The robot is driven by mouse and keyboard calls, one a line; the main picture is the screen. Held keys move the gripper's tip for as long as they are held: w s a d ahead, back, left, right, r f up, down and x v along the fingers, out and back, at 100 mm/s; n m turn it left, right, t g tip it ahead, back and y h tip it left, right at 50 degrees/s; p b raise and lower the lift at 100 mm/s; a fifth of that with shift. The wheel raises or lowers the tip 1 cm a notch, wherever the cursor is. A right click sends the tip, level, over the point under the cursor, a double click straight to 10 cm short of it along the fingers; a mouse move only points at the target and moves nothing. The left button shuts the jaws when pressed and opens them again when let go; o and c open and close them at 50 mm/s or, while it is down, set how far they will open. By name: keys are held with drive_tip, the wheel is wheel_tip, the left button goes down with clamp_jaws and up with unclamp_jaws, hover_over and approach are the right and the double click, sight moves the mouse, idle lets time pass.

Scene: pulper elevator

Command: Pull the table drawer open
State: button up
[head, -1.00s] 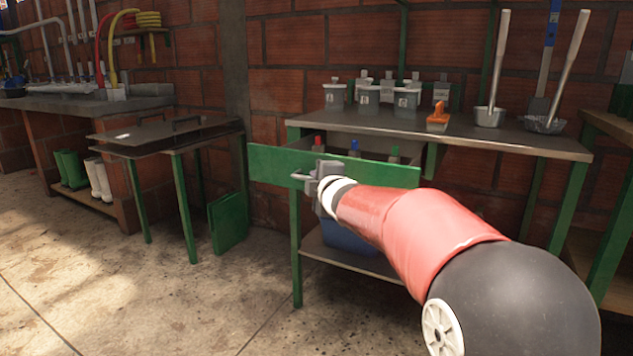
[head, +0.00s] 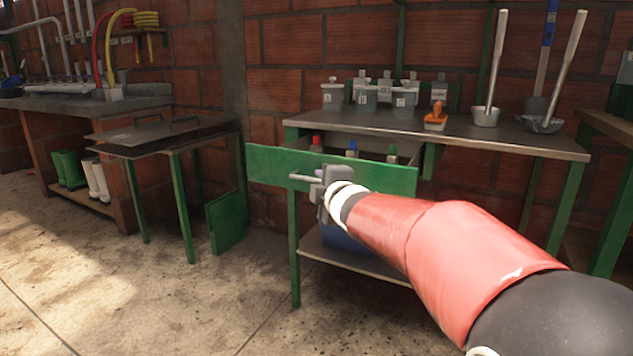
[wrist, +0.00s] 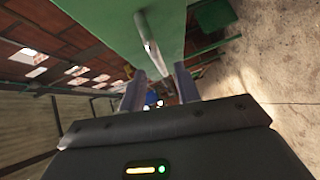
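The table drawer (head: 270,164) has a green front and stands pulled out from under the metal-topped table (head: 470,139). Bottles with red, blue and green tops show behind its front. A grey bar handle (head: 304,178) runs across the front; it also shows in the wrist view (wrist: 149,42). My gripper (head: 318,186) is at the right part of the handle, in front of the drawer. In the wrist view my two fingers (wrist: 159,72) are apart, with the handle's near end at or just beyond the gap between them. Whether they touch it is unclear.
Lidded grey containers (head: 368,94), an orange-handled tool (head: 435,121) and long-handled scoops (head: 486,115) stand on the tabletop. A low side table (head: 165,137) is at left, with a green panel (head: 228,222) beside it. The floor in front is clear.

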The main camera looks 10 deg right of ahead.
drive_tip(key=v, duration=0.3)
drive_tip(key=s+d+m+g+h+p, duration=0.2)
drive_tip(key=s+d+m+p, duration=0.1)
drive_tip(key=s+m, duration=0.3)
drive_tip(key=s+d+m+g+h+p, duration=0.2)
drive_tip(key=s+m+p, duration=0.15)
drive_tip(key=s, duration=0.45)
drive_tip(key=s+f+m+g+p, duration=0.2)
drive_tip(key=s+f+m+g, duration=0.1)
drive_tip(key=s, duration=0.7)
drive_tip(key=s+a+f+m+g+y+p, duration=0.1)
drive_tip(key=s+f+m+g+p, duration=0.1)
drive_tip(key=s+m, duration=0.4)
drive_tip(key=s+f+g, duration=0.1)
drive_tip(key=s, duration=0.3)
drive_tip(key=shift+a+g, duration=0.3)
